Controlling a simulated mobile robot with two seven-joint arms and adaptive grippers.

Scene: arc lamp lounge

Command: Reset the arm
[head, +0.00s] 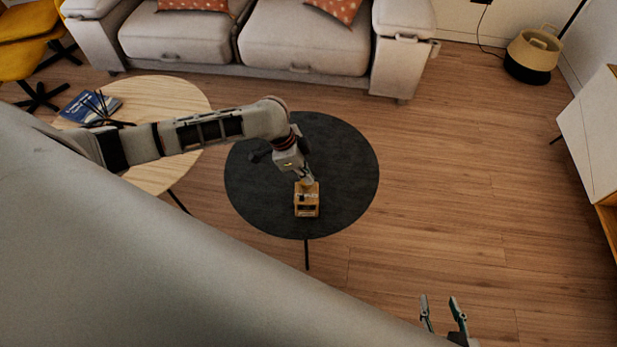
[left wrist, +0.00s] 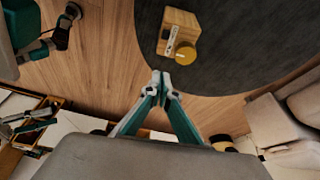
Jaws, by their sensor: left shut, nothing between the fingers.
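My left arm reaches in from the left in the head view. My left gripper (head: 306,181) is over the dark round table, just by a small wooden box in the picture. In the left wrist view its teal fingers (left wrist: 160,80) are together with nothing between them, and the box (left wrist: 181,24) is apart from the tips. The box also shows in the head view (head: 307,208). A yellow round part (left wrist: 185,54) is at its side. My right gripper (head: 441,304) is at the bottom of the head view, over the floor, fingers apart and empty.
The dark round table (head: 350,165) stands beside a pale wood table (head: 165,95) with a blue book (head: 88,106). A light sofa (head: 175,38) is behind. A basket (head: 532,55) and a white cabinet (head: 595,135) are at right. The floor between is clear.

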